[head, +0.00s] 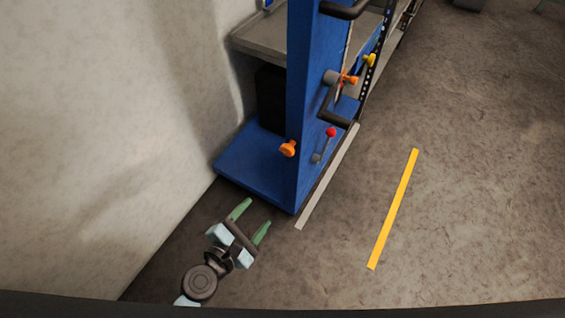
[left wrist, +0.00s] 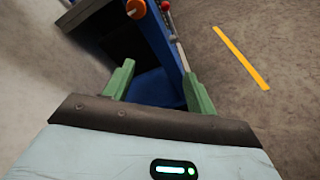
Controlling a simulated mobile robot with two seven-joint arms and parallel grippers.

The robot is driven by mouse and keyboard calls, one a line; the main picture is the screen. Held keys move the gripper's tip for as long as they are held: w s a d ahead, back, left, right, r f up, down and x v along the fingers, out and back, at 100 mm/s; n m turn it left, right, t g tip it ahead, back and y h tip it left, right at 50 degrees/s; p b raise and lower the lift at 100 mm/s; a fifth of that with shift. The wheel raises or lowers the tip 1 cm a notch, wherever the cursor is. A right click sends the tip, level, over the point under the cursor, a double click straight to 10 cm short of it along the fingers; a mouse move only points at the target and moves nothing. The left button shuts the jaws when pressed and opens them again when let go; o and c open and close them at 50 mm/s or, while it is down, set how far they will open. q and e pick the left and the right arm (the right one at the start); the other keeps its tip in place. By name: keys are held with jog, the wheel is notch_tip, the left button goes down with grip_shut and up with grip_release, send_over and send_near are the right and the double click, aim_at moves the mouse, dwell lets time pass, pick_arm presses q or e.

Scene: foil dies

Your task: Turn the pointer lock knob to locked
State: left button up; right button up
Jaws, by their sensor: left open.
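A blue machine (head: 300,75) stands against the wall. An orange knob (head: 288,148) sticks out of its near blue face, low down; it also shows at the top edge of the left wrist view (left wrist: 136,9). A second orange part (head: 349,79) sits higher, by a dark crank handle. I cannot tell for sure which one is the pointer lock knob, nor read a locked mark. My left gripper (head: 255,216) has green fingers, is open and empty, and is below and left of the lower orange knob, apart from it. It also shows in the left wrist view (left wrist: 159,72).
A red-balled lever (head: 331,132) is right of the lower orange knob. A yellow knob (head: 370,60) is higher up. The pale wall (head: 110,130) is close on the left. The floor to the right is open, with a yellow stripe (head: 394,208) and a grey strip (head: 328,177).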

aim_at(286, 152)
pick_arm(q)
jog(key=w+d+r+n+b, duration=0.1)
jog(key=w+d+n, duration=0.1)
jog(key=w, duration=0.3)
jog(key=w+d+r+n+t+h+b, duration=0.1)
jog(key=w+d+n+b, duration=0.1)
jog(key=w+n, duration=0.1)
jog(key=w+d+r+n+t+b, duration=0.1)
jog(key=w+d+n+b, duration=0.1)
jog(key=w, duration=0.4)
jog(key=shift+w+n+h, duration=0.3)
jog(key=shift+h, duration=0.1)
jog(key=shift+x, duration=0.85)
pick_arm(e)
jog(key=f, duration=0.5)
jog(key=shift+w+d+f, duration=0.25)
jog(key=shift+f, duration=0.05)
pick_arm(q)
jog(key=c, duration=1)
pick_arm(e)
jog(key=shift+w, duration=0.3)
